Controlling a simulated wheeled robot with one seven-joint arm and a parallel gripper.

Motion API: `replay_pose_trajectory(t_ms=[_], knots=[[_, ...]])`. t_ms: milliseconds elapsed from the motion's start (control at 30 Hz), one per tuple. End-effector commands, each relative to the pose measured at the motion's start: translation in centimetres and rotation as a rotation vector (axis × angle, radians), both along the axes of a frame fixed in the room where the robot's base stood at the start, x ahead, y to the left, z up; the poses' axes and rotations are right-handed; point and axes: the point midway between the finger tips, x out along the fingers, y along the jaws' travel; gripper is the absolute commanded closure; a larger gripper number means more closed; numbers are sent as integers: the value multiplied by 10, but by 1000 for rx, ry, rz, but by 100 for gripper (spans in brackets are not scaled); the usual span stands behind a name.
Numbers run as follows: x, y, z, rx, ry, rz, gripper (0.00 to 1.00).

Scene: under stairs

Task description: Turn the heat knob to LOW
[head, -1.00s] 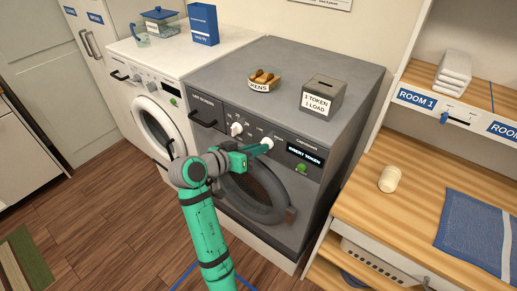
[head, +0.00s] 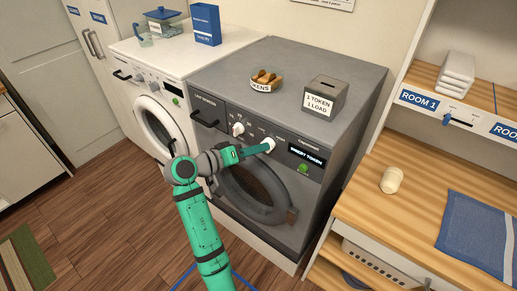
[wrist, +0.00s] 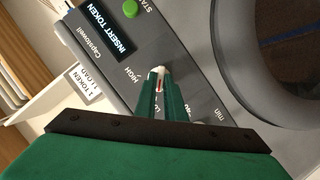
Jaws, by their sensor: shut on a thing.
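The grey dryer (head: 290,80) stands in the middle of the head view with its control panel facing me. My gripper (head: 266,146) is shut on the white heat knob (head: 270,143), to the left of the "INSERT TOKEN" display (head: 305,154). In the wrist view, the fingers of my gripper (wrist: 160,85) close around the knob (wrist: 161,72), and a small red mark shows between them. The label "HIGH" is on one side of the knob. The "LO" lettering is partly covered by the fingers, so I cannot tell exactly where the knob points.
A second white knob (head: 238,129) sits further left on the panel. A green start button (head: 303,168) is below the display. A token bowl (head: 265,82) and a grey token box (head: 324,96) stand on top. A wooden counter (head: 400,225) is at the right.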

Motion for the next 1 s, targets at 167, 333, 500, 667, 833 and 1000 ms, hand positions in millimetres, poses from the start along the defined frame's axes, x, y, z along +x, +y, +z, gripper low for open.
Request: replay_pose_trajectory(t_ms=[167,333,500,667,833,1000], knots=[[-1,1,-1,-1,4,1,100],[-1,1,-1,-1,3,1,79],[0,1,-1,0,2,0,72],[0,1,0,0,1,1,72],[-8,11,3,0,0,1,72],[-25,35,12,0,-2,4,72]])
